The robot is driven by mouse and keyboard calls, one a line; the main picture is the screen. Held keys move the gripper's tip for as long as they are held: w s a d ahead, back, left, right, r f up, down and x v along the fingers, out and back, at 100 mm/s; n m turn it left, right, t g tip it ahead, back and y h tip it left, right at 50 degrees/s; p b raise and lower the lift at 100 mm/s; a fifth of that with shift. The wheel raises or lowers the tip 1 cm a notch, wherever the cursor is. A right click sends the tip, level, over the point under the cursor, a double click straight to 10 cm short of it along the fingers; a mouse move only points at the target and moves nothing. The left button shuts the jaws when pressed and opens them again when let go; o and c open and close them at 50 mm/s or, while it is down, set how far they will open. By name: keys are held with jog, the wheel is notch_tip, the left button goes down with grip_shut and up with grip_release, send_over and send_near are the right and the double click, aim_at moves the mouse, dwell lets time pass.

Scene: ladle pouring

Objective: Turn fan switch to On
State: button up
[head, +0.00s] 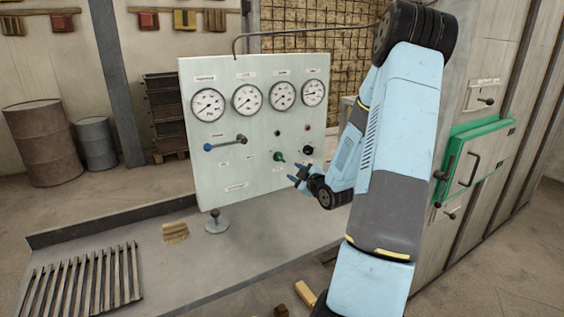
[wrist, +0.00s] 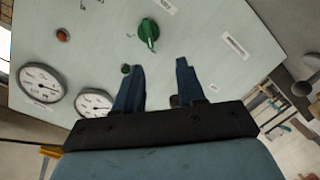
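A pale control panel (head: 235,180) stands upright on a low grey platform. A green rotary knob (head: 279,156) sits on its lower right part; it also shows in the wrist view (wrist: 149,33). A black knob (head: 308,150) sits to its right. The labels are too small to read, so I cannot tell which is the fan switch. My gripper (head: 297,173) is in front of the panel, below and right of the green knob. In the wrist view its two blue fingers (wrist: 160,66) are spread and empty, with the green knob beyond their tips, apart from them.
Several round gauges (head: 247,99) line the panel's top. A small round-topped stand (head: 216,220) and a brush (head: 175,232) are on the platform. A green-framed door (head: 470,162) is at right.

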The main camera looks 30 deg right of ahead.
aim_at(280, 159)
jog(key=shift+t, duration=0.7)
jog(key=w, duration=0.8)
jog(key=w+d, duration=0.1)
jog(key=w, duration=0.4)
jog(key=shift+d+f, duration=0.1)
jog(key=shift+f, duration=0.25)
grip_shut()
